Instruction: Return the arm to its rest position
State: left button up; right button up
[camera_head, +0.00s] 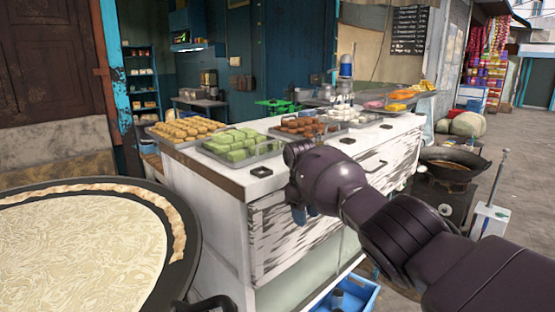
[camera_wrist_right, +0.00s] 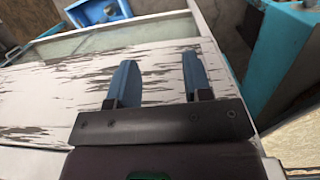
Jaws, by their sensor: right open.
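My right arm (camera_head: 400,235) comes in from the lower right in the head view. Its gripper (camera_head: 300,208) hangs in front of the white, peeling counter (camera_head: 275,245), below the counter top. In the right wrist view my right gripper (camera_wrist_right: 155,82) has its two blue fingers spread apart, with nothing between them. The counter's peeling white panel (camera_wrist_right: 60,90) fills the space behind the fingers. I cannot tell how far the fingertips are from the panel. My left gripper does not show in the head view.
A wide pan of creamy milk (camera_head: 80,245) stands at the lower left. Trays of green sweets (camera_head: 240,143), orange-brown sweets (camera_head: 185,129) and brown sweets (camera_head: 300,126) sit on the counter. A dark wok (camera_head: 452,162) stands at the right, with a blue crate (camera_head: 360,297) low down.

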jog(key=s+d+f+m+t+y, duration=0.15)
jog(key=s+f, duration=0.25)
jog(key=f, duration=0.6)
jog(key=s+d+f+t, duration=0.1)
jog(key=s+d+f, duration=0.15)
jog(key=f, duration=0.75)
jog(key=s+d+f+m+t+y, duration=0.1)
jog(key=s+f, duration=0.3)
jog(key=f, duration=0.6)
jog(key=s+d+f+m+t, duration=0.1)
jog(key=s+d+f+t, duration=0.15)
jog(key=s, duration=0.35)
jog(key=s+d+f+m+t, duration=0.1)
jog(key=s+d+f, duration=0.1)
jog(key=s+f, duration=0.35)
jog(key=s+d+r+m+t, duration=0.1)
jog(key=s+d+r, duration=0.3)
jog(key=s, duration=0.8)
jog(key=s+d+r+m+t+h, duration=0.1)
jog(key=s+d+r, duration=0.4)
jog(key=s, duration=0.7)
jog(key=d+m+t, duration=0.1)
jog(key=t, duration=0.1)
jog(key=shift+s+t, duration=0.3)
jog(key=shift+d+f, duration=0.1)
jog(key=shift+c, duration=0.8)
jog(key=shift+w, duration=0.1)
